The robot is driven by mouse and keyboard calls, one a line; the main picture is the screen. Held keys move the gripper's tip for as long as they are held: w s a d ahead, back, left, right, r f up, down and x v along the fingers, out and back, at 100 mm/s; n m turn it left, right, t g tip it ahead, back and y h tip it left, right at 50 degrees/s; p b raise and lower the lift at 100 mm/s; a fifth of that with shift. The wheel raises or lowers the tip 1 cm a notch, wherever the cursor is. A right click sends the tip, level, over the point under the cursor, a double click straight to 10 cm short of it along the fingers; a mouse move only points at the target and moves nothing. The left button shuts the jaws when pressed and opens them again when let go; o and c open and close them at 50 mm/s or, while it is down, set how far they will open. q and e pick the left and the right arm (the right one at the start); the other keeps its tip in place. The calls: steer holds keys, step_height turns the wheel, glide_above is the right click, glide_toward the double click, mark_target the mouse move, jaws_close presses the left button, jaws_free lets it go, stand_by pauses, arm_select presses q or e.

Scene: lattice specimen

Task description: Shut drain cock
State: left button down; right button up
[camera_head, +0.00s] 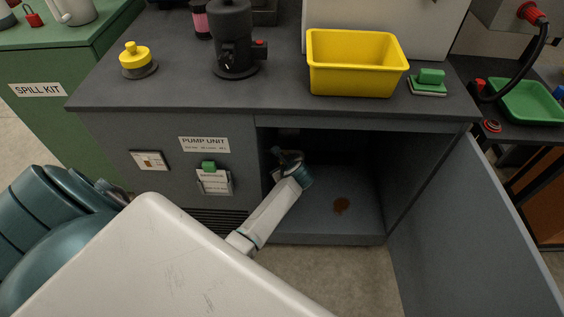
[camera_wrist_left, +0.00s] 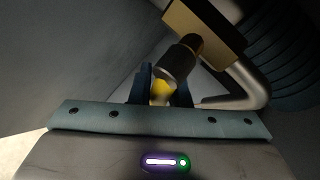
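My left arm reaches into the open cabinet under the bench in the head view, with its left gripper (camera_head: 288,160) at the cabinet's upper left. In the left wrist view the two dark fingers of the left gripper (camera_wrist_left: 162,92) stand close together with a yellow part (camera_wrist_left: 161,90) between them. They appear shut on it. A dark grey cylinder (camera_wrist_left: 178,64) runs from the yellow part to a brass block (camera_wrist_left: 205,22). I take these for the drain cock, its handle being the yellow part. In the head view the gripper mostly hides them. My right gripper is in neither view.
The cabinet door (camera_head: 470,225) stands open at the right. A yellow bin (camera_head: 355,80), a black device (camera_head: 234,45) and a yellow knob (camera_head: 136,58) stand on the bench above. A bent metal pipe (camera_wrist_left: 248,85) passes close beside the fingers.

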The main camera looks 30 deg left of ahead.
arm_select(q)
steer(key=shift+s+a+m+g+y+b, duration=0.25)
steer(key=shift+a+m+y+b, duration=0.1)
steer(key=shift+y, duration=0.25)
steer(key=shift+s+a+m+g+y+b, duration=0.15)
steer(key=shift+a+m+g+y+b, duration=0.15)
steer(key=shift+y, duration=0.3)
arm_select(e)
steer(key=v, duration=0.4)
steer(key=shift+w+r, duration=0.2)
arm_select(q)
steer(key=c, duration=1.4)
jaws_free()
steer(key=shift+d, duration=0.1)
steer(key=v, duration=1)
steer(key=shift+s+d+r, duration=0.2)
steer(key=shift+d+r, duration=0.05)
steer(key=shift+r, duration=0.05)
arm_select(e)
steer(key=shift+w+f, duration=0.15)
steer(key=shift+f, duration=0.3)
